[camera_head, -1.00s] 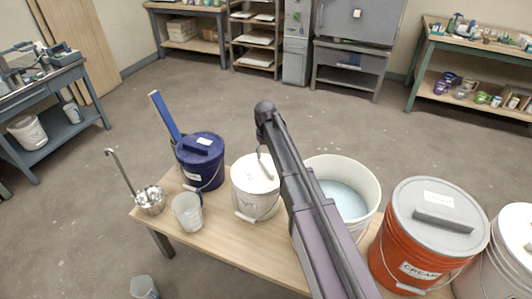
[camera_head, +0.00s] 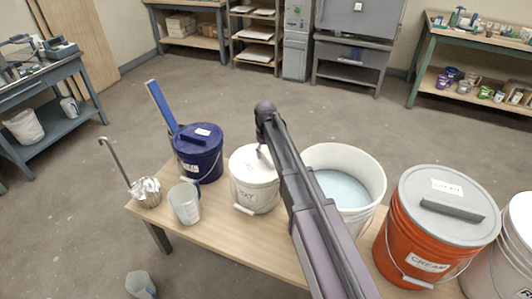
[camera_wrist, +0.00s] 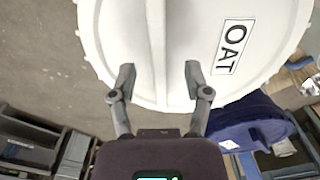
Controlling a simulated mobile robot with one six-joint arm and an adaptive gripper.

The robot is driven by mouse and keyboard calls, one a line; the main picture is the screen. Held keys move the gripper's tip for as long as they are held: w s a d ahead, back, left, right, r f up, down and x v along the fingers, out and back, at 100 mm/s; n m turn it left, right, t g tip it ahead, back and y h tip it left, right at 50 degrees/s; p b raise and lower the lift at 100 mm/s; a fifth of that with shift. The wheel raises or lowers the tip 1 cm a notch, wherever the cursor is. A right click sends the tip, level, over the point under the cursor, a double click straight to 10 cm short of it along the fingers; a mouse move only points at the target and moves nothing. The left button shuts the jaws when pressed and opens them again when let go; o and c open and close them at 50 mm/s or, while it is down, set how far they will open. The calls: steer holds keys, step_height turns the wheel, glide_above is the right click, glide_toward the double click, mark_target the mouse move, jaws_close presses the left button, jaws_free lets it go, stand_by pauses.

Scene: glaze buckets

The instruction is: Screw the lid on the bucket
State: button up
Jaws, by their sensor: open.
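In the wrist view the round lid (camera_wrist: 205,45) fills the upper middle, with an "OAT" label and a raised bar handle (camera_wrist: 155,45). My gripper (camera_wrist: 159,72) is open, one finger on each side of the bar, with gaps on both sides. In the head view my arm hides most of the gripper and part of the lid.
A blue lidded bucket (camera_head: 200,158), a clear cup (camera_head: 185,206) and a metal ladle (camera_head: 147,193) stand to the left. An open white bucket (camera_head: 365,182) with pale blue liquid and an orange lidded bucket (camera_head: 412,240) stand to the right. Little room separates the buckets.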

steer(key=shift+f+b, duration=0.3)
steer(key=shift+f, duration=0.15)
steer(key=shift+c, duration=0.2)
jaws_close()
